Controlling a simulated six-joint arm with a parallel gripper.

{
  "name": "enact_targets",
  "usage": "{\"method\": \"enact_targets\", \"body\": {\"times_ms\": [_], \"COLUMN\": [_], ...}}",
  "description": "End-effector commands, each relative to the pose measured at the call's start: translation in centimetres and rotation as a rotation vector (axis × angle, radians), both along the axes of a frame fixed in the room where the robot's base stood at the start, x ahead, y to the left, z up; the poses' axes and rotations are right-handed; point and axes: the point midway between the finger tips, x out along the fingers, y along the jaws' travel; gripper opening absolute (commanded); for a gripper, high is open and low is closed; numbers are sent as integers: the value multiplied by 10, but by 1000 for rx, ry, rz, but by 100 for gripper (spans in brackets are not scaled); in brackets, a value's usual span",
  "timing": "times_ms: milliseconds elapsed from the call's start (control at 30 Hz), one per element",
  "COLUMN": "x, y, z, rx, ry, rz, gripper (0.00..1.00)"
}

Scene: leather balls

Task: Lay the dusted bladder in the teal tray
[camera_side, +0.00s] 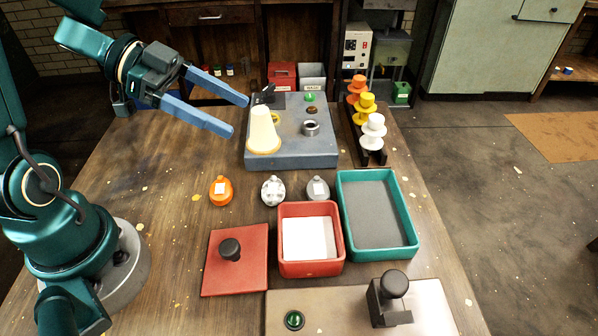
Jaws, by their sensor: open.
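A whitish, patchy bladder (273,191), which looks like the dusted one, sits on the wooden table between an orange bladder (221,190) with a pale label and a grey bladder (318,189) with a pale label. The teal tray (411,214) is at the right of the table, with a bare grey floor and nothing in it. My gripper (239,116) is open and empty. Its two blue fingers are spread in the air at the upper left, beside the cream cone and well away from the bladders.
A red box (312,271) with white contents touches or nearly touches the teal tray. Its flat red lid (212,279) with a black knob lies left. Behind stand a blue-grey block (291,155) with a cream cone (262,128) and a spool rack (377,157). A beige plate (345,312) is in front.

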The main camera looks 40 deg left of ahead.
Motion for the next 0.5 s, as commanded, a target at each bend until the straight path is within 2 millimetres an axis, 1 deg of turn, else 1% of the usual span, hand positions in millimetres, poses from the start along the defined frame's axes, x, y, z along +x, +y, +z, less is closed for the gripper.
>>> {"method": "enact_targets", "body": {"times_ms": [33, 167, 300, 400, 500], "x": [0, 0, -1, 0, 0], "y": [0, 0, -1, 0, 0], "z": [-12, -42, -78, -101, -117], "rx": [-9, -10, -10, -7, -5], "ry": [9, 10, 12, 9, 3], "rz": [2, 3, 5, 5, 3], "gripper": [81, 81, 81, 81, 81]}}
